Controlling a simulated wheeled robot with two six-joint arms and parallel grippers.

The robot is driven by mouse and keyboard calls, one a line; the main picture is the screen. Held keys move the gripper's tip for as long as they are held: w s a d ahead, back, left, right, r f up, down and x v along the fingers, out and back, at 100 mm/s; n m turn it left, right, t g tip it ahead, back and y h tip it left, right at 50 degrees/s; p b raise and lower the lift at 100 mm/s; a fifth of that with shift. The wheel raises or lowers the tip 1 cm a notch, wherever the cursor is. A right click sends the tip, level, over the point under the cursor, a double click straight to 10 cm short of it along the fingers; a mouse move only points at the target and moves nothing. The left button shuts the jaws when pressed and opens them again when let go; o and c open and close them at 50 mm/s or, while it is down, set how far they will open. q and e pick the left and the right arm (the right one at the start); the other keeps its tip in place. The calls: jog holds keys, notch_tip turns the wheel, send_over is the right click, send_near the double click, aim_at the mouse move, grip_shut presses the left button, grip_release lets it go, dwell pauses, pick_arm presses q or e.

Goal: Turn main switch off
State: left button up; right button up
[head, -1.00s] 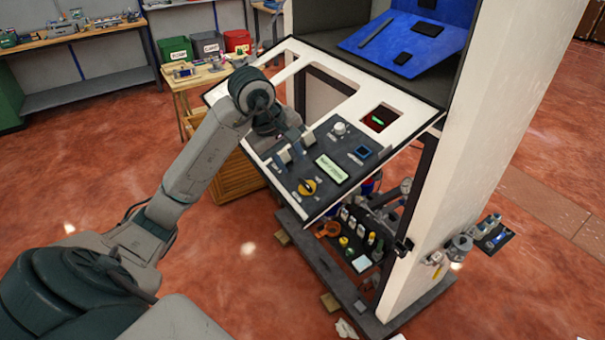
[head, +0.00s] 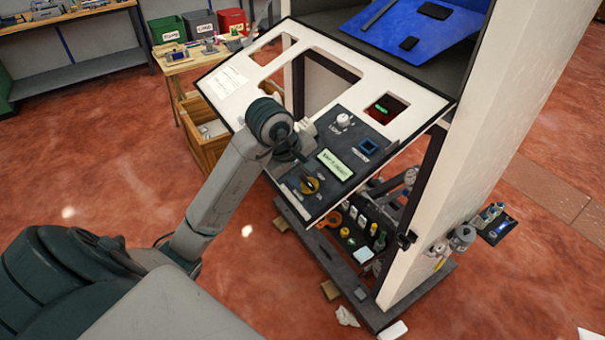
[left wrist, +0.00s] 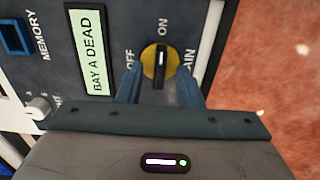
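The main switch is a yellow dial with a black knob, low on the dark control panel in the head view (head: 311,187). In the left wrist view the main switch (left wrist: 149,61) has its black knob upright in the picture, in line with the ON mark; OFF is printed to its left. My left gripper (left wrist: 160,92) is open, with one blue finger on each side of the knob's lower end. Whether the fingers touch the knob I cannot tell. In the head view my left gripper (head: 304,170) is over the panel just above the dial, partly hidden by its wrist.
A pale green display (left wrist: 88,50) reading "BAY A DEAD", a white knob (head: 343,120) and a blue-framed MEMORY slot (head: 367,146) share the panel. A shelf of small parts (head: 350,235) stands below. A wooden crate (head: 205,140) stands behind left.

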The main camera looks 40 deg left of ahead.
pick_arm(q)
grip_shut()
jog(key=n, duration=0.9)
jog(key=shift+s+f+n, duration=0.1)
jog(key=shift+n, duration=0.2)
jog(key=n, duration=0.4)
jog(key=shift+s+d+n, duration=0.1)
jog(key=shift+n, duration=2)
jog(key=shift+f, duration=0.1)
